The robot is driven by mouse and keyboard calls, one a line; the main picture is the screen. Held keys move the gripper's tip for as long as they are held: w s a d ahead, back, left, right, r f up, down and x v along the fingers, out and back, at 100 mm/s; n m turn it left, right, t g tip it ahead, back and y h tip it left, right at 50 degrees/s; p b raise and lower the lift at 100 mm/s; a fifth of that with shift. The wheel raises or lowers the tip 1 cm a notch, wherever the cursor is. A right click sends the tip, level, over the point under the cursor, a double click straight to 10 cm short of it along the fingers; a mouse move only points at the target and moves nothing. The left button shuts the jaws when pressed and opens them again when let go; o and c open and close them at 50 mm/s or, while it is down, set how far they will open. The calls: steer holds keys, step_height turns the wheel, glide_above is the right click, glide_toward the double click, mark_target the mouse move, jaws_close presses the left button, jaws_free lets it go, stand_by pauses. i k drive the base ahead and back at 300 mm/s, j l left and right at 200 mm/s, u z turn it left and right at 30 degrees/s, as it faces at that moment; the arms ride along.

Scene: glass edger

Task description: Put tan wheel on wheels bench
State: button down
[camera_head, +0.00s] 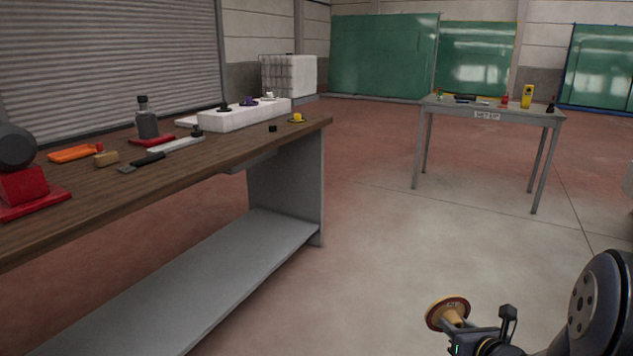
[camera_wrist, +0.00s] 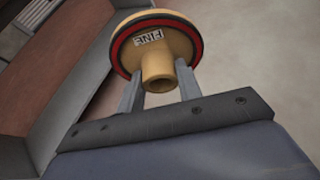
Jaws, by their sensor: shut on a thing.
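The tan wheel (camera_wrist: 158,45) has a red and dark rim, a hollow hub and a label reading "FINE". My gripper (camera_wrist: 160,90) is shut on its hub, one finger on each side. In the head view the tan wheel (camera_head: 447,311) is held by my gripper (camera_head: 458,328) at the lower right, in the air over open floor. A wooden-topped bench (camera_head: 215,151) stands at the left, apart from the wheel. A grey table (camera_head: 490,111) labelled "SET-UP" stands at the back right. No sign naming a wheels bench is readable.
The floor between bench and table is clear.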

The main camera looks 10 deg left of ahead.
mark_target(243, 142)
steer(key=i, duration=1.5)
steer(key=i+l+u, duration=0.1)
steer(key=i+u, duration=0.35)
steer(key=i+l+u, duration=0.25)
steer(key=i+u, duration=0.25)
steer(key=i+l+u, duration=0.45)
steer(key=k+j, duration=0.05)
